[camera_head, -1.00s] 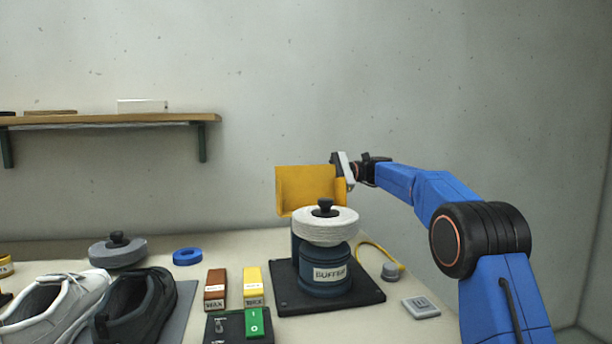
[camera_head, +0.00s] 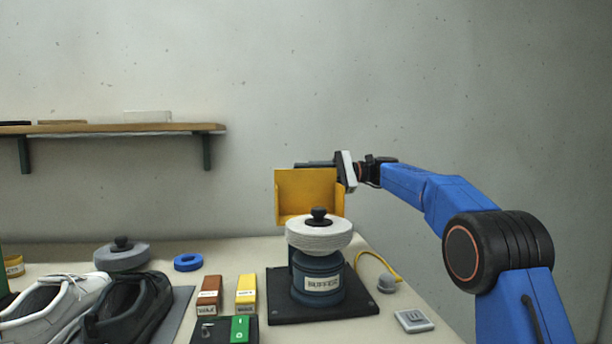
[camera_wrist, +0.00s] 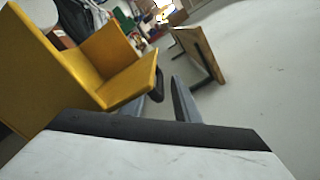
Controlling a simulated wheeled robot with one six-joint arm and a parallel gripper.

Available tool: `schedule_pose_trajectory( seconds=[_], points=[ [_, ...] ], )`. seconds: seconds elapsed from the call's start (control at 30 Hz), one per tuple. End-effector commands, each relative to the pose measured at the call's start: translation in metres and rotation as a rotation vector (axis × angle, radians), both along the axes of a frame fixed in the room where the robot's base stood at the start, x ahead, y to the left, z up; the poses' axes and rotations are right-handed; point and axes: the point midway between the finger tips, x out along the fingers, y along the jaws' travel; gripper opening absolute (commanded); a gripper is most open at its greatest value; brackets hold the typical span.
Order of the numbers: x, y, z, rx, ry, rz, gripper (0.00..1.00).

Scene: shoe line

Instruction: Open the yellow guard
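The yellow guard (camera_head: 308,190) stands raised behind the white buffing wheel (camera_head: 318,234) of the buffer (camera_head: 320,280), its open side facing me and the wheel uncovered. My gripper (camera_head: 316,164) is at the guard's upper right, with its dark fingers reaching left along or behind the top edge. In the wrist view the guard (camera_wrist: 105,65) fills the left side. The fingers (camera_wrist: 168,90) show apart with a gap between them, and nothing is seen held. The left finger is close to the guard's edge; I cannot tell whether it touches.
A switch box with a green switch (camera_head: 240,329), brown wax (camera_head: 208,296) and yellow wax (camera_head: 246,289) stand left of the buffer. Shoes (camera_head: 130,306) lie further left. A yellow cable (camera_head: 366,266) runs at right. A shelf (camera_head: 110,129) hangs on the wall; space above the guard is clear.

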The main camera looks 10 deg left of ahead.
Motion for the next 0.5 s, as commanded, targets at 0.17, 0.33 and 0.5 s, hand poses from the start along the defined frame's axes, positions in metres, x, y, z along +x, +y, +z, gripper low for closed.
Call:
schedule_pose_trajectory(
  seconds=[0.17,0.33,0.5],
  points=[
    [0.001,-0.004,0.001,0.000,-0.001,-0.001,0.28],
    [0.004,-0.013,0.000,0.000,0.000,-0.001,0.28],
    [0.007,-0.023,0.000,0.000,0.000,-0.001,0.28]
  ],
)
